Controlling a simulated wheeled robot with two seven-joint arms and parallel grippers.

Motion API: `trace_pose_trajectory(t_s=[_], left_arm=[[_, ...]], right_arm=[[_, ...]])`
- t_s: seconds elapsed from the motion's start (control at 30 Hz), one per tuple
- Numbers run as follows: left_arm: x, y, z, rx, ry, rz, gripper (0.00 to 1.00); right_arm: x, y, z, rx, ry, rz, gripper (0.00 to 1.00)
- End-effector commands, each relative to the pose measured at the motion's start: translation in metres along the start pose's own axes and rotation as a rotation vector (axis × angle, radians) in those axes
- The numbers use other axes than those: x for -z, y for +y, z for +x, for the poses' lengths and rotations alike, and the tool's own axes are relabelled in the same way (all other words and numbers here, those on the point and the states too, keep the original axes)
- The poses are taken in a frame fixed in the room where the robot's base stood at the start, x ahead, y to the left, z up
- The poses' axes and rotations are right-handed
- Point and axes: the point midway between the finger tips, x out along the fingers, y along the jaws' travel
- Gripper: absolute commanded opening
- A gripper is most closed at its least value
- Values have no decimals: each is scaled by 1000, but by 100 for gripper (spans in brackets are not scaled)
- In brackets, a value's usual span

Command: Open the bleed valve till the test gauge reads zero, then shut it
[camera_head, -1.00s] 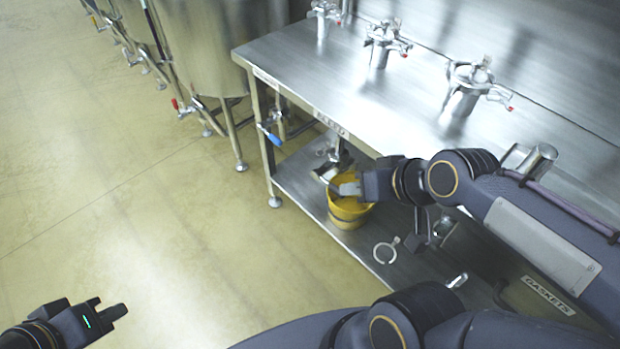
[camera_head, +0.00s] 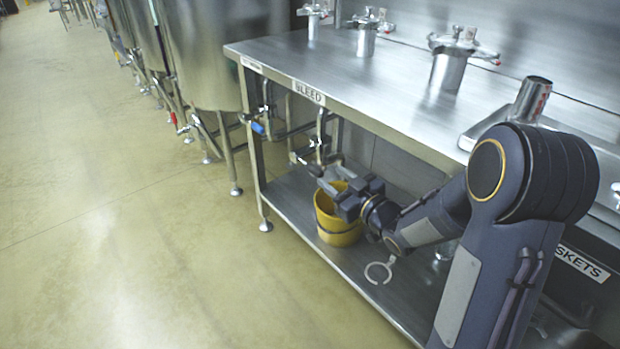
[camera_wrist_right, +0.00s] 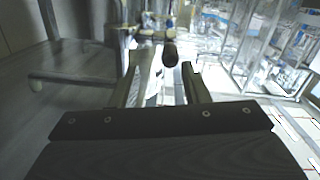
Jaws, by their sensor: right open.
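The BLEED label (camera_head: 309,92) is on the bench's front edge. Below it, pipework with a valve (camera_head: 319,142) hangs under the bench top, with a dark knob-like end (camera_head: 315,171) low on it. My right gripper (camera_head: 326,183) is under the bench, above the yellow bucket, close to that knob. In the right wrist view the jaws (camera_wrist_right: 160,82) are apart, with a dark rounded knob (camera_wrist_right: 170,54) just beyond the fingertips; contact cannot be told. No gauge face can be made out. My left gripper is out of view.
The yellow bucket (camera_head: 338,232) stands on the lower shelf (camera_head: 285,200), with a clamp ring (camera_head: 380,271) to its right. A blue-handled valve (camera_head: 258,128) is near the bench's left leg. Steel tanks (camera_head: 222,50) stand at left. The floor (camera_head: 120,230) is clear.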

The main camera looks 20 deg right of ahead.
Motion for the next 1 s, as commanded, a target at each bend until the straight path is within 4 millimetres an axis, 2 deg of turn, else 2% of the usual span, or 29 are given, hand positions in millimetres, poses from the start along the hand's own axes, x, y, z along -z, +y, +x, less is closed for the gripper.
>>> trace_pose_trajectory(t_s=[0.03,0.23,0.6,0.77,1.0], left_arm=[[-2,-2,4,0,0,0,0],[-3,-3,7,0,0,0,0],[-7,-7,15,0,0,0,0],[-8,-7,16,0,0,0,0],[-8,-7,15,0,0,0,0]], right_arm=[[-6,-5,3,22,18,-11,41],[-6,-12,18,55,53,-26,41],[-3,-14,73,52,52,-25,41],[-2,-15,82,51,50,-24,41],[-2,-14,83,50,50,-22,41]])
